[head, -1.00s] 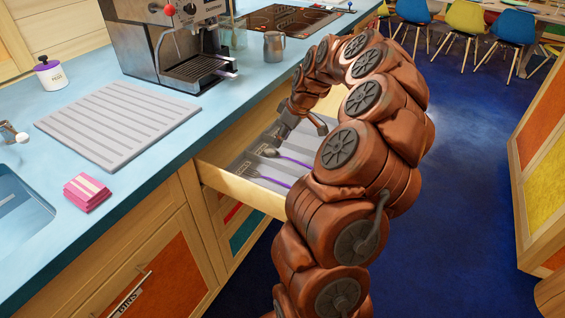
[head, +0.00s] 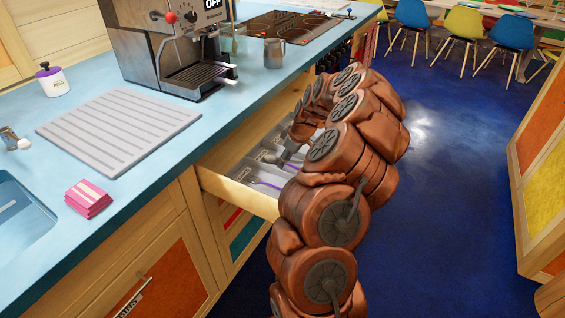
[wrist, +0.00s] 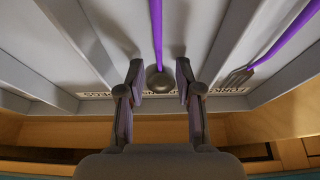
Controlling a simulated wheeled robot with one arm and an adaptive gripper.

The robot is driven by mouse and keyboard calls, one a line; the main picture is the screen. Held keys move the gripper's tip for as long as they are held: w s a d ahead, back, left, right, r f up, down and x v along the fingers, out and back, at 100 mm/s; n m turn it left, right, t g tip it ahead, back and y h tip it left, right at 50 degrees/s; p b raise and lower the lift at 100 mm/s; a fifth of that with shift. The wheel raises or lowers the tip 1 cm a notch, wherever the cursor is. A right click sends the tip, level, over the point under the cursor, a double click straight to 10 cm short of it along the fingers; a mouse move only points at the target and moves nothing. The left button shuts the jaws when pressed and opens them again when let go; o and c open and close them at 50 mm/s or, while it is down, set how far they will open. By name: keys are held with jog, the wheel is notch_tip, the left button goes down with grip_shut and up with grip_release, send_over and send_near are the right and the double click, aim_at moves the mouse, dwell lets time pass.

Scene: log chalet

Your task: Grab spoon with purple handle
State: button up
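The spoon with the purple handle lies in a compartment of the open drawer's grey tray. In the wrist view its dark bowl (wrist: 159,81) is centred between the fingers, and its purple handle (wrist: 156,28) runs away to the top edge. My gripper (wrist: 160,73) is open and empty, one finger to each side of the bowl, with gaps on both sides. I cannot tell its exact height above the spoon. In the head view the spoon bowl (head: 269,157) shows beside my gripper (head: 287,154), and my arm hides part of the drawer.
A fork (wrist: 239,76) with a purple handle lies in the compartment to the right. Tray dividers (wrist: 232,40) stand on both sides of the spoon. The wooden drawer front (head: 237,194) and blue countertop (head: 130,205) border the space. The blue floor (head: 430,220) is clear.

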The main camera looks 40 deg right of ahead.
jog(key=shift+w+f, duration=0.1)
jog(key=shift+f, duration=0.05)
grip_shut()
dwell(0.4)
